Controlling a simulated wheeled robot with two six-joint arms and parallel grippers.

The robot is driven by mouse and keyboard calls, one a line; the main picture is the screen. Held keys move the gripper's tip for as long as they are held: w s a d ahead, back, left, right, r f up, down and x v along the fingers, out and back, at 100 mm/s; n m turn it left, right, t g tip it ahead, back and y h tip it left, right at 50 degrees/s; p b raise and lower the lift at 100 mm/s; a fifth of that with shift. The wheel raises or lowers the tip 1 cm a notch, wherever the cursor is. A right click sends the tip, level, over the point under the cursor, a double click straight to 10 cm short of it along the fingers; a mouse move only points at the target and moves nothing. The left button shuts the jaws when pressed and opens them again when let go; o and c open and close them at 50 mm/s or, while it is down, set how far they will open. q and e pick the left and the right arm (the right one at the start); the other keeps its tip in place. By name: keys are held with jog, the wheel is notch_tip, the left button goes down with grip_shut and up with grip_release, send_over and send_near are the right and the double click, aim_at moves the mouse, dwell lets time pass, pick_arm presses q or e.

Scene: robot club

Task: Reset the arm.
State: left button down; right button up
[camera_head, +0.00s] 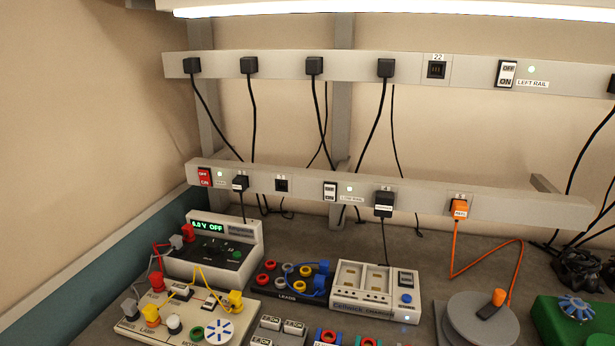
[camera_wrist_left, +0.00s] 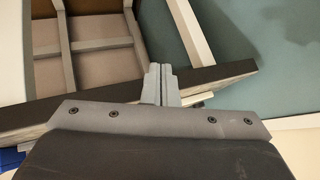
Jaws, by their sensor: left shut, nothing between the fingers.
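My left gripper (camera_wrist_left: 161,84) shows in the left wrist view, its two grey fingers pressed together with nothing between them. Its fingertips appear in front of the dark edge of a compartmented shelf or tray (camera_wrist_left: 106,92); I cannot tell whether they touch it. Neither gripper shows in the head view, and my right gripper is in no view.
In the head view, two power rails (camera_head: 285,66) with plugs and hanging cables run above a bench (camera_head: 420,270). On it stand a power supply (camera_head: 212,247), a charger (camera_head: 376,288), a lamp-and-motor board (camera_head: 185,312) and an orange-corded grey disc (camera_head: 478,322). A teal surface (camera_wrist_left: 245,50) lies beyond my left gripper.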

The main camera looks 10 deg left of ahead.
pick_arm(q)
jog(key=s+d+f+g+h, duration=0.3)
jog(key=s+d+g, duration=0.15)
jog(key=s, duration=0.35)
notch_tip(320, 180, down, 26)
jog(key=s, duration=0.1)
jog(key=s+f+g, duration=0.1)
jog(key=s+f, duration=1.3)
jog(key=f, duration=0.1)
jog(key=shift+s+d+g+h, duration=0.25)
jog(key=shift+s+g+h, duration=0.05)
jog(key=shift+g, duration=0.05)
jog(key=c, duration=2.2)
grip_release()
